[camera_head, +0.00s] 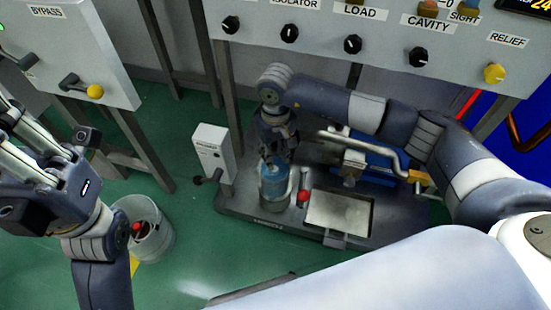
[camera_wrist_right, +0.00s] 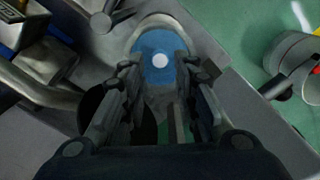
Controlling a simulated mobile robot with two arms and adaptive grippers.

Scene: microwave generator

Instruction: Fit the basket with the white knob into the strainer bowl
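The blue basket (camera_head: 274,182) stands upright on the bench, below my right gripper (camera_head: 277,150). In the right wrist view, its blue top (camera_wrist_right: 148,48) carries a round white knob (camera_wrist_right: 160,62). The fingers of my right gripper (camera_wrist_right: 158,66) are spread on either side of the knob, clear of it; contact with the basket's edge cannot be told. A grey metal bowl-like rim (camera_wrist_right: 160,20) shows around the blue top, likely the strainer bowl; how deep the basket sits is hidden. My left gripper (camera_head: 25,135) is at the far left, away from the bench, its fingers partly cut off.
A red knob (camera_head: 303,196) and a metal tray (camera_head: 340,212) are right of the basket. A white box with a lever (camera_head: 212,150) stands to its left. A bucket (camera_head: 150,235) is on the green floor. The control panel (camera_head: 320,35) hangs behind.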

